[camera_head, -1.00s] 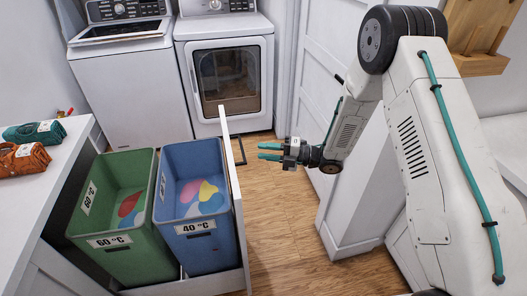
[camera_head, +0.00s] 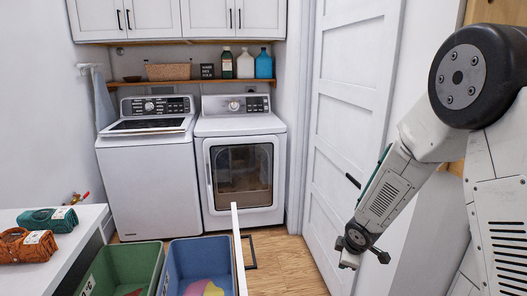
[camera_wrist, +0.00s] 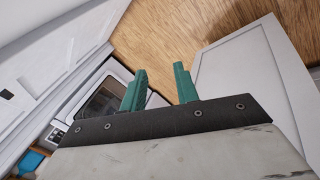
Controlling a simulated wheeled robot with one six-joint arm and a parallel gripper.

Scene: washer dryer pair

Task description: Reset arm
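My arm is on the right in the head view, with its wrist end (camera_head: 352,245) hanging low beside the white panelled door. The fingers cannot be made out in that view. In the wrist view my gripper (camera_wrist: 160,78) shows two green fingers standing apart, with nothing between them. Wooden floor and white panels lie beyond the fingers.
A washer (camera_head: 152,180) and a dryer (camera_head: 241,170) stand at the back. A pulled-out drawer holds a green bin (camera_head: 120,262) and a blue bin (camera_head: 200,260). Folded green (camera_head: 48,220) and orange (camera_head: 27,245) cloths lie on the left counter. The door (camera_head: 345,110) is close to my arm.

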